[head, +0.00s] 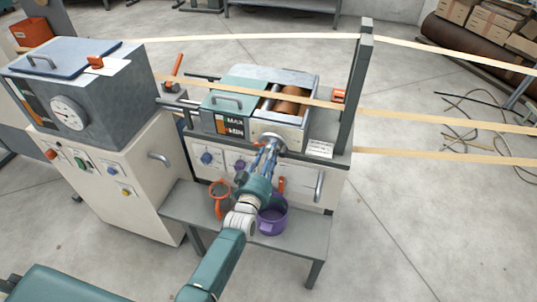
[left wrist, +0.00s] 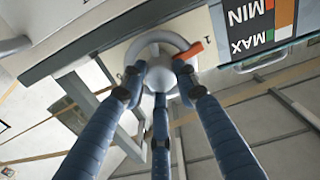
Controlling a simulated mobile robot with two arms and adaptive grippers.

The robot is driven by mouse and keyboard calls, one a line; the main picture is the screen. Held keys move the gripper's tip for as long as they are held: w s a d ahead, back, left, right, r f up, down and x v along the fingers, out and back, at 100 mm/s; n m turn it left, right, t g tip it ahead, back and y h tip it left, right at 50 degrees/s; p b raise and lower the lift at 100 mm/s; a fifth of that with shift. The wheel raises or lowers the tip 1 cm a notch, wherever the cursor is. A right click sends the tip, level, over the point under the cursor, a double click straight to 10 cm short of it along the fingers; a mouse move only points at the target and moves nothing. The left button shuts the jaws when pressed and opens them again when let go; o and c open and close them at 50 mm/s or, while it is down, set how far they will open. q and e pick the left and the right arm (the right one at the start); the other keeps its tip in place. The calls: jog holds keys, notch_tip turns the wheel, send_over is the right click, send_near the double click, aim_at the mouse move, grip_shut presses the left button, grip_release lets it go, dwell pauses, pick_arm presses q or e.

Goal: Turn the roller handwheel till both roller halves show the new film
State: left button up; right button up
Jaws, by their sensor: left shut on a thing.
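The roller handwheel (left wrist: 138,45) is a pale grey ring with a hub on the machine's front face. An orange pointer (left wrist: 189,50) sits at its rim, beside a mark "1". My left gripper (left wrist: 160,80) has its three blue fingers closed around the hub. In the head view the left gripper (head: 268,148) reaches the front of the machine and covers most of the wheel. The roller (head: 293,104) shows brown-orange in the open-topped housing (head: 262,76); a film strip crosses in front, and I cannot tell whether both halves match. My right gripper is not in view.
Pale film strips (head: 440,119) run across the machine past a dark upright post (head: 355,90). A purple pot (head: 273,218) and an orange object (head: 219,200) are on the low grey bench (head: 305,235) below. A control cabinet (head: 115,190) stands left. Floor at right is mostly clear; cables (head: 478,108) lie farther back.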

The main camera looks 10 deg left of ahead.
pick_arm(q)
jog(key=shift+s+d+f, duration=0.2)
jog(key=shift+f, duration=0.4)
jog(key=o, duration=1.1)
jog(key=shift+w+r, duration=0.15)
jog(key=shift+a, duration=0.1)
jog(key=s, duration=1.2)
jog(key=shift+a, duration=0.15)
